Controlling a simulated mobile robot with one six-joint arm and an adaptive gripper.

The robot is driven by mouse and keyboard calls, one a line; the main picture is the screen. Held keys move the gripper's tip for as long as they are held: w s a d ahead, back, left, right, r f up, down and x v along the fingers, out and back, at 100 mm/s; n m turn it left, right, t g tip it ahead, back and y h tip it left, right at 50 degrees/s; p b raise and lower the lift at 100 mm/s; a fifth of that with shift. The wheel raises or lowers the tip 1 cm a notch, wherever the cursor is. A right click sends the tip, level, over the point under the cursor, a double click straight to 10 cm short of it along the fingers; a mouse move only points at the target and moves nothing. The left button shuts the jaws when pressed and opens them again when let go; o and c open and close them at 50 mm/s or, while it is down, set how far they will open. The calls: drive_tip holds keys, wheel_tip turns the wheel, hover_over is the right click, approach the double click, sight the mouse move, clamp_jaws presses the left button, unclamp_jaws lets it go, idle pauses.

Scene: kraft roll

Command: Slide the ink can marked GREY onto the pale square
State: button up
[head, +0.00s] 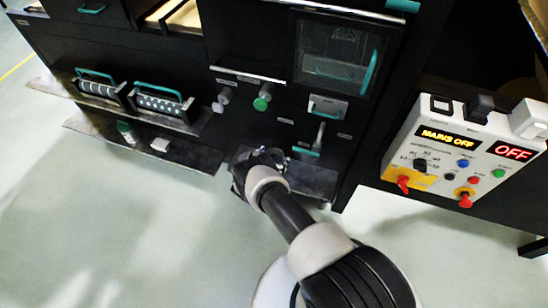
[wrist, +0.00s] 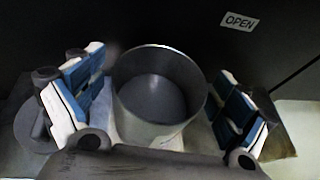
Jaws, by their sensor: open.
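In the wrist view a round, open-topped can (wrist: 155,125), pale outside and grey inside, stands between the fingers of my gripper (wrist: 160,108). The blue-and-white finger pads are spread apart, one on each side of it. No marking on the can can be read, so I cannot tell whether it is the GREY one. In the head view my gripper (head: 262,163) is low at the machine's front, over the left end of the right-hand ledge (head: 312,180), and hides the can. I cannot make out a pale square on that ledge; my gripper covers part of it.
A green-and-white can (head: 127,132) and a small pale block or patch (head: 160,145) are on the left ledge (head: 95,128). Rollers with teal handles (head: 162,102) sit above it. A control panel (head: 460,155) reading MAINS OFF is at right. An OPEN label (wrist: 239,22) shows in the wrist view.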

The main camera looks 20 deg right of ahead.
drive_tip(key=v, duration=1.2)
drive_tip(key=shift+r, duration=0.1)
idle(0.4)
